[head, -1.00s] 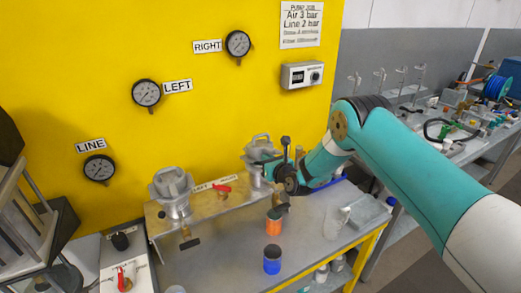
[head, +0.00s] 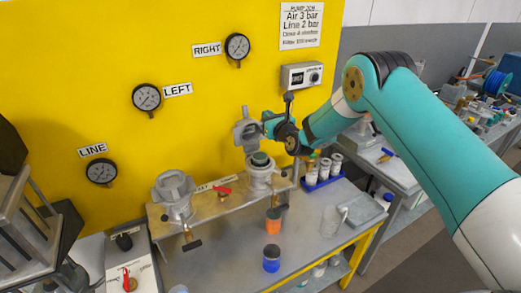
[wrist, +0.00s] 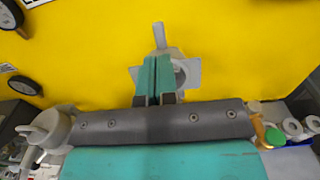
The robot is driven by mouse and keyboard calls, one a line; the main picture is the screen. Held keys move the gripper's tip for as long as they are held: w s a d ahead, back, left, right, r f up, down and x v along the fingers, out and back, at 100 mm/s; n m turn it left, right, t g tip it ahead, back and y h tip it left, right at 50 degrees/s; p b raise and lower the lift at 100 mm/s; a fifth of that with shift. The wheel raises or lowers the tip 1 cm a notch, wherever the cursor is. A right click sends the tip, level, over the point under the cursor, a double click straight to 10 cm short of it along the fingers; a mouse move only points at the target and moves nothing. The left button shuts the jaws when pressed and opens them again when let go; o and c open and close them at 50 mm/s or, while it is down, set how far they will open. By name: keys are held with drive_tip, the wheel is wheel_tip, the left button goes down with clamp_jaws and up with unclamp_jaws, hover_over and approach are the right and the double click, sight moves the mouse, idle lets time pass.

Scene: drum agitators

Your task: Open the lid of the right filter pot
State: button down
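The right filter pot (head: 261,182) stands on the metal bracket, its mouth uncovered and a dark green round thing showing in it. Its grey lid (head: 243,133) is swung up, standing roughly upright at the back of the pot. My gripper (head: 266,124) is at the lid's right side. In the wrist view, the teal fingers of my gripper (wrist: 155,78) are close together against the grey lid (wrist: 190,72); they look shut on its handle, though the grip itself is mostly hidden. The left filter pot (head: 175,195) has its lid down.
The yellow panel (head: 80,60) with gauges is close behind the lid. A red-handled valve (head: 223,191) sits between the pots. A blue tray (head: 322,180) of white containers is to the right.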

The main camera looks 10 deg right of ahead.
idle(0.3)
drive_tip(key=f+b, duration=0.2)
drive_tip(key=a+f+b, duration=0.1)
drive_tip(key=f+b, duration=0.1)
drive_tip(key=f, duration=0.1)
drive_tip(key=shift+f, duration=0.15)
drive_tip(key=shift+w, duration=0.1)
drive_tip(key=shift+w+a+r+b, duration=0.2)
drive_tip(key=shift+w+r, duration=0.1)
drive_tip(key=shift+w, duration=0.25)
drive_tip(key=shift+w+a+r+b, duration=0.15)
drive_tip(key=shift+w+r+b, duration=0.15)
drive_tip(key=shift+w, duration=0.25)
drive_tip(key=shift+w+a+r+b, duration=0.2)
drive_tip(key=shift+w+r, duration=0.1)
drive_tip(key=shift+w, duration=0.25)
drive_tip(key=shift+w, duration=0.1)
drive_tip(key=x, duration=0.1)
drive_tip(key=b+x, duration=0.1)
drive_tip(key=x, duration=0.1)
drive_tip(key=shift+w+a+r, duration=0.15)
drive_tip(key=shift+w+r, duration=0.15)
drive_tip(key=shift+r, duration=0.05)
